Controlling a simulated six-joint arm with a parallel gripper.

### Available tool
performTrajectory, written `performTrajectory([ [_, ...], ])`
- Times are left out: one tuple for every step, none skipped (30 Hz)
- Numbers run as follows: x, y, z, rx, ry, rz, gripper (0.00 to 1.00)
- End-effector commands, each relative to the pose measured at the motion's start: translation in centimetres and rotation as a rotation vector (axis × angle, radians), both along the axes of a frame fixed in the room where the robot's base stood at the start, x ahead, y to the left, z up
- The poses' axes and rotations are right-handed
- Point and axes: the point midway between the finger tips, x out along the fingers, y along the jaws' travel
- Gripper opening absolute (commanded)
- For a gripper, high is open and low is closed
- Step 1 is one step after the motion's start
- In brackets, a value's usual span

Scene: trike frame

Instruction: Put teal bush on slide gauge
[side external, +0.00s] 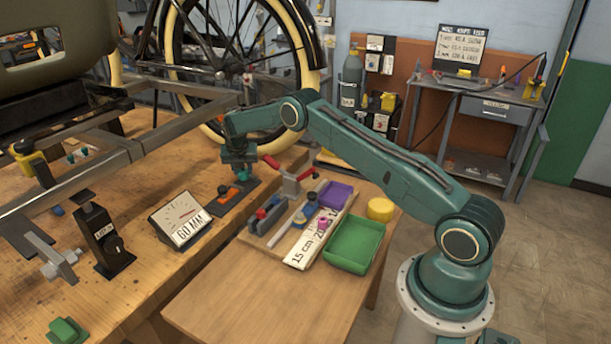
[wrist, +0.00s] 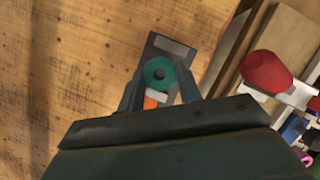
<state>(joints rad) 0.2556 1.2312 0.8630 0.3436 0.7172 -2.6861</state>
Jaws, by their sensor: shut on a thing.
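In the side view my gripper (side external: 240,170) points down just above the slide gauge (side external: 217,207), a dark flat plate with an orange part on the wooden bench. In the wrist view the gauge's light grey patch (wrist: 172,45) shows beyond the bush, and an orange bit shows nearer me. I cannot tell whether the bush touches the gauge.
A red-handled clamp (side external: 290,182) stands close to the right of the gauge. A side table holds a green tray (side external: 356,246), a purple tray (side external: 335,195), a yellow round piece (side external: 380,209) and a ruler strip (side external: 300,250). A display box (side external: 181,221) stands left of the gauge.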

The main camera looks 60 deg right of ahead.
Motion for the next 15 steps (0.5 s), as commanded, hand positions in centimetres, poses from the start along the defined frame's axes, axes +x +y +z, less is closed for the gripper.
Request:
performTrajectory([
  [0.0,0.0,-0.7,0.0,0.001,0.0,0.13],
  [0.0,0.0,-1.0,0.0,0.001,0.0,0.13],
  [0.0,0.0,-1.5,0.0,0.001,0.0,0.13],
  [0.0,0.0,-1.8,0.0,0.001,0.0,0.13],
  [0.0,0.0,-2.0,0.0,0.0,-0.001,0.13],
  [0.0,0.0,-2.2,-0.001,-0.001,-0.001,0.13],
  [0.0,0.0,-2.3,-0.001,-0.001,-0.001,0.13],
  [0.0,0.0,-2.4,-0.001,-0.001,-0.001,0.13],
  [0.0,0.0,-2.5,0.0,-0.001,-0.002,0.13],
  [0.0,0.0,-2.5,0.0,-0.001,-0.002,0.13],
  [0.0,0.0,-2.5,0.0,-0.002,-0.001,0.13],
  [0.0,0.0,-2.5,0.0,-0.001,-0.002,0.13],
  [0.0,0.0,-2.4,-0.001,-0.001,-0.001,0.13],
  [0.0,0.0,-2.4,-0.001,-0.001,-0.001,0.13],
  [0.0,0.0,-2.4,-0.001,-0.001,-0.001,0.13],
])
